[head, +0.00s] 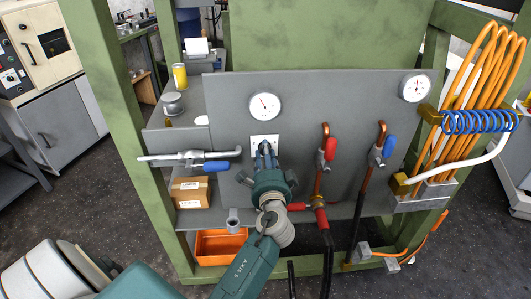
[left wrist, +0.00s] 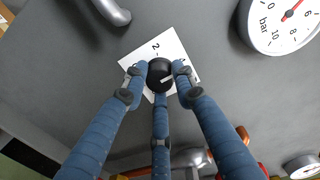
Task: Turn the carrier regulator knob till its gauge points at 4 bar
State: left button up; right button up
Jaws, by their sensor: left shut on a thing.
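The black regulator knob (left wrist: 160,77) with a white pointer mark sits on a white scale plate (left wrist: 152,45), where a "2" is legible. My left gripper (head: 264,147) has its blue fingers closed around the knob; they also show in the left wrist view (left wrist: 161,70). In the head view the fingers mostly hide the knob in front of the white plate (head: 257,140). The gauge (head: 266,106) just above has a red needle leaning up and left, its numbers too small to read. In the left wrist view this gauge (left wrist: 272,38) is rotated and cut off. My right gripper is not in view.
The grey panel (head: 225,100) carries a second gauge (head: 416,87), a red-handled valve (head: 330,149) and a blue-handled valve (head: 389,146). A pipe with a blue lever (head: 217,166) is at left. Orange hoses (head: 490,60) and a blue coil (head: 480,122) hang at right.

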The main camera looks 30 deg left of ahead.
pick_arm(q)
jog(key=shift+r, duration=0.25)
jog(key=o, duration=1)
jog(key=shift+o, duration=0.8)
jog(key=shift+w+a+f, duration=0.1)
jog(key=shift+f, duration=0.1)
jog(key=v, duration=0.7)
jog(key=shift+s, duration=0.25)
